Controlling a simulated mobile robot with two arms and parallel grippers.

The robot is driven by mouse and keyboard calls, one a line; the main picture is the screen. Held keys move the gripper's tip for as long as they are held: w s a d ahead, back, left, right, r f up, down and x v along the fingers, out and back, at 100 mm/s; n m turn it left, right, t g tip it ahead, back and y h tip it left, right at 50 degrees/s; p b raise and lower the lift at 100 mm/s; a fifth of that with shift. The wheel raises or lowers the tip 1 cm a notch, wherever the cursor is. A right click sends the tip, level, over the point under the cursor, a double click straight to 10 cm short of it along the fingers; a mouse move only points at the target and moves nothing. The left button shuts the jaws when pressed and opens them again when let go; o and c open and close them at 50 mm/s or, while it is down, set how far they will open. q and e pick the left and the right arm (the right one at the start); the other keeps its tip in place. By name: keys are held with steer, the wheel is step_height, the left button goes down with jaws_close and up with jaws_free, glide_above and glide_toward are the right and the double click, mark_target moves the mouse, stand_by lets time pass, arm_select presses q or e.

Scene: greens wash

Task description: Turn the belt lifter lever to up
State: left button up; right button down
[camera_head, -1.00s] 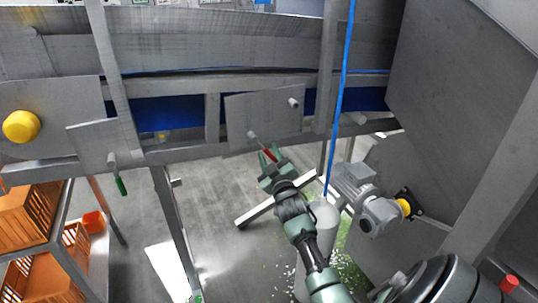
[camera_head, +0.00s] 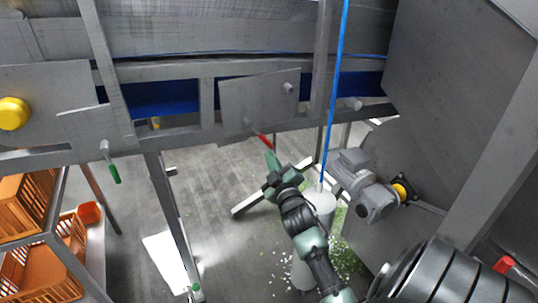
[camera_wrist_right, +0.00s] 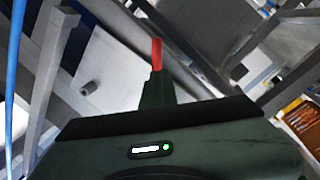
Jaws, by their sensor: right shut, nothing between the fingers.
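A lever with a red handle (camera_head: 265,142) hangs from a grey plate (camera_head: 258,100) on the machine frame, slanting down to the right. My right gripper (camera_head: 270,155) is shut and empty, its tips just below the end of the red handle. In the right wrist view the red handle (camera_wrist_right: 156,54) stands just beyond the closed fingertips (camera_wrist_right: 156,82); I cannot tell whether they touch. A second lever with a green handle (camera_head: 114,173) hangs down on another plate at left. No label shows which is the belt lifter. My left gripper is out of view.
A yellow knob (camera_head: 13,113) sits at far left. Orange crates (camera_head: 45,275) stand on a rack at lower left. A motor (camera_head: 365,185) and a blue vertical line (camera_head: 334,90) are to the right of the red lever. Frame legs stand below the belt.

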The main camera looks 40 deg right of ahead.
mark_target(259, 134)
steer(key=s+a+f+n+y, duration=0.1)
steer(key=s+a+f+n, duration=0.1)
steer(key=n, duration=0.7)
steer(key=s+a+f+n+y, duration=0.1)
steer(key=s+a+f+n, duration=0.15)
steer(key=n, duration=0.55)
steer(key=w+d+r+p, duration=0.3)
steer(key=w+d, duration=0.3)
steer(key=w, duration=0.3)
steer(key=shift+w+d+r, duration=0.15)
steer(key=shift+d+r, duration=0.05)
steer(key=shift+r, duration=0.05)
